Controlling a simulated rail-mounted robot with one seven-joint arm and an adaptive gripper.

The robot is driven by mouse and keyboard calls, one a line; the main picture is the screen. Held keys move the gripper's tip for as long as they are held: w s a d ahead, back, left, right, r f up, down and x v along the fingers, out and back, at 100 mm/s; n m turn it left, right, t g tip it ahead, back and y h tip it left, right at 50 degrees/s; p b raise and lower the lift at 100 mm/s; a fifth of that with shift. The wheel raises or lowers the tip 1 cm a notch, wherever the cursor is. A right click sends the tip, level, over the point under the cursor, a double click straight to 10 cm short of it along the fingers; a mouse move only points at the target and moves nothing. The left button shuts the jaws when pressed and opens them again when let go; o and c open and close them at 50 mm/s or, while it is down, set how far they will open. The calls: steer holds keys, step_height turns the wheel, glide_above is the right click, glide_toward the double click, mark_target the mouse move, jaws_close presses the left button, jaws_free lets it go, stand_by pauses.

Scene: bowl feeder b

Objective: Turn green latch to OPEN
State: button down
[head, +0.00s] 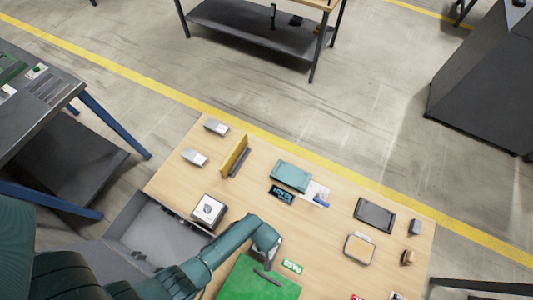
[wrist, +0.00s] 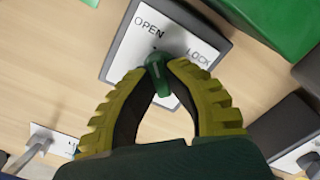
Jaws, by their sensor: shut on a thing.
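In the wrist view the green latch (wrist: 160,76) sits on a white plate with a dark frame (wrist: 122,52). The plate reads OPEN at upper left and LOCK at right. The latch handle points down in the picture, toward my gripper. My gripper (wrist: 161,68) has its two yellow-green fingers closed in on the latch, with the tips at its upper part near the pivot. In the head view my arm covers most of the latch plate, and the latch itself is hidden.
A green box (head: 254,283) stands close to the plate; it also shows in the wrist view (wrist: 272,22). A grey bin (head: 158,236) lies left of my arm. A teal block (head: 290,176), a dark tray (head: 374,215) and a yellow upright plate (head: 233,156) stand farther back on the wooden table (head: 330,250).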

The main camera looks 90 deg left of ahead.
steer(key=c, duration=1.1)
jaws_free()
step_height(320, 180, up, 12)
